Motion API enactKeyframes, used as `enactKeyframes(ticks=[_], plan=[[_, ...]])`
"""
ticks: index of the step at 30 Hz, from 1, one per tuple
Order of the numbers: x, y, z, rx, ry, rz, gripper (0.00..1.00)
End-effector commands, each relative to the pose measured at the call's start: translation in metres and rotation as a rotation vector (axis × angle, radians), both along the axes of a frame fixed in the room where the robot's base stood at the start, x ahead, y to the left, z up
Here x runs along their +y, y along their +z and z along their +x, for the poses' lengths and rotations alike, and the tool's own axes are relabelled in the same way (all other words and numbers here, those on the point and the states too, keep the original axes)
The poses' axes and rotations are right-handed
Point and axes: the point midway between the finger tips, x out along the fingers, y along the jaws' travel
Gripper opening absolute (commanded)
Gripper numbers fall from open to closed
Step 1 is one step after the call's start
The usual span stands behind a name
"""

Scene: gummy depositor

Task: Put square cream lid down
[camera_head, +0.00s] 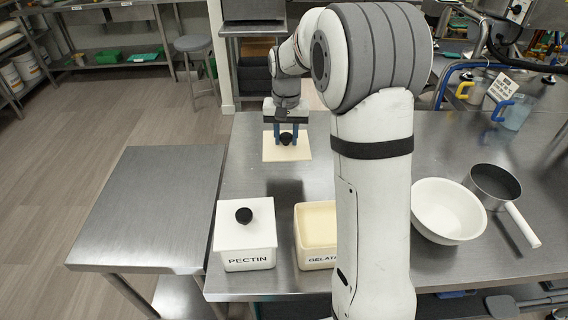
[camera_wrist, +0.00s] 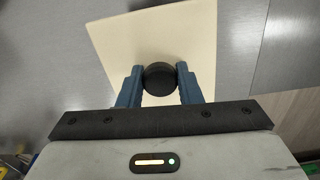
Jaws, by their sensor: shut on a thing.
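The square cream lid (camera_head: 287,152) with a round black knob shows beyond the two canisters, at the far part of the steel table. My gripper (camera_head: 286,138) is shut on the lid's black knob, and the blue fingers sit on either side of it. In the wrist view the lid (camera_wrist: 165,45) lies flat below the gripper (camera_wrist: 160,82), over the steel surface. I cannot tell whether the lid touches the table or hangs a little above it. The cream gelatin canister (camera_head: 303,250) has no lid on it and is partly hidden behind my arm.
A white pectin canister (camera_head: 245,257) with its lid on stands at the front left. A white bowl (camera_head: 447,212) and a saucepan (camera_head: 494,183) stand at the right. A lower steel side table (camera_head: 150,215) at the left is bare.

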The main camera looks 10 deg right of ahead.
Motion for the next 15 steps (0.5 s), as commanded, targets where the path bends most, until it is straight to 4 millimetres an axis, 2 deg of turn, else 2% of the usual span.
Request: enactKeyframes(ticks=[6, 15], plan=[[0.000, -0.041, -0.001, 0.005, -0.001, 0.000, 0.00], [-0.002, -0.069, -0.001, 0.003, -0.004, 0.000, 0.00]])
